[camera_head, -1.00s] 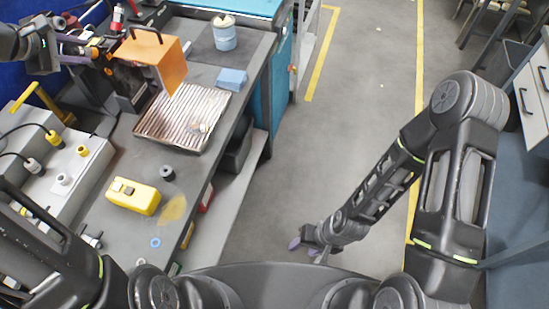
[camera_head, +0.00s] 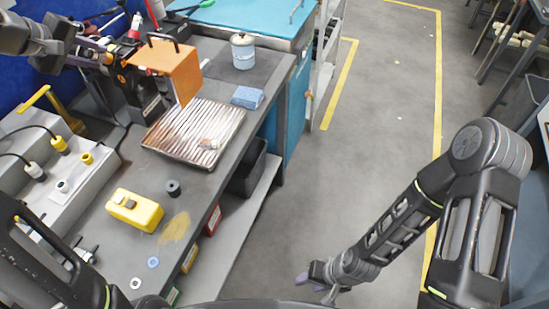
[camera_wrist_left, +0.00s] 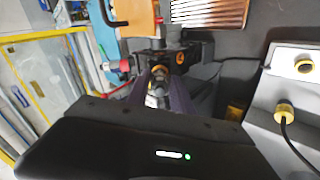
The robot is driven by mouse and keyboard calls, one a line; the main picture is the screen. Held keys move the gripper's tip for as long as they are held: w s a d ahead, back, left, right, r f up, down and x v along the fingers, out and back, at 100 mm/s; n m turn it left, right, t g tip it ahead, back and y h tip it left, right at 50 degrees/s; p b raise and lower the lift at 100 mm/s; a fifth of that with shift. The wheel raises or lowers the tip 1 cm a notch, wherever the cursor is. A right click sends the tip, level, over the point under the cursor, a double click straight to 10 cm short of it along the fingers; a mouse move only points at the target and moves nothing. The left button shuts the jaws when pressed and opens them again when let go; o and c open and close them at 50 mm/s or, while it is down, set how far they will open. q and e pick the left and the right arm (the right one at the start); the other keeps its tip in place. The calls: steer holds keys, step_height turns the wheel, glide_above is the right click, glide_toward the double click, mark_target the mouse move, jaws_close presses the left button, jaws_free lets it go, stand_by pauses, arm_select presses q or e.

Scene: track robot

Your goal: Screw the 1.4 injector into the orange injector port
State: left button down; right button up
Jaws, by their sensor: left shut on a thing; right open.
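My left gripper (camera_wrist_left: 158,82) is shut on a small metallic part with a brass-coloured section, the injector (camera_wrist_left: 156,90), seen between its purple fingers in the left wrist view. Any marking on it is too small to read. An orange ring, apparently the orange injector port (camera_wrist_left: 181,58), sits on the dark machine block just beyond the fingertips. In the head view the left gripper (camera_head: 88,48) reaches the machine from the left, and contact between injector and port cannot be made out. My right gripper (camera_head: 319,280) is open and empty, low over the floor.
An orange box (camera_head: 172,68) stands over a ribbed metal tray (camera_head: 195,132). A yellow block (camera_head: 134,209), black ring (camera_head: 173,188) and blue ring (camera_head: 153,262) lie on the bench. A grey panel with knobs (camera_head: 60,165) is at left. Floor at right is clear.

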arm_select(q)
steer(key=shift+f+m+b, duration=0.2)
steer(key=shift+m+b, duration=0.3)
steer(key=shift+m, duration=0.3)
steer(key=shift+r+m, duration=0.15)
steer(key=shift+m, duration=0.45)
steer(key=shift+m+b, duration=0.6)
steer(key=shift+b, duration=0.15)
steer(key=m+b, duration=0.2)
steer(key=m, duration=0.1)
steer(key=shift+m, duration=0.3)
steer(key=m+b, duration=0.2)
steer(key=m, duration=0.2)
steer(key=shift+f, duration=0.2)
steer(key=m+b, duration=0.1)
steer(key=m, duration=0.2)
steer(key=shift+r, duration=0.15)
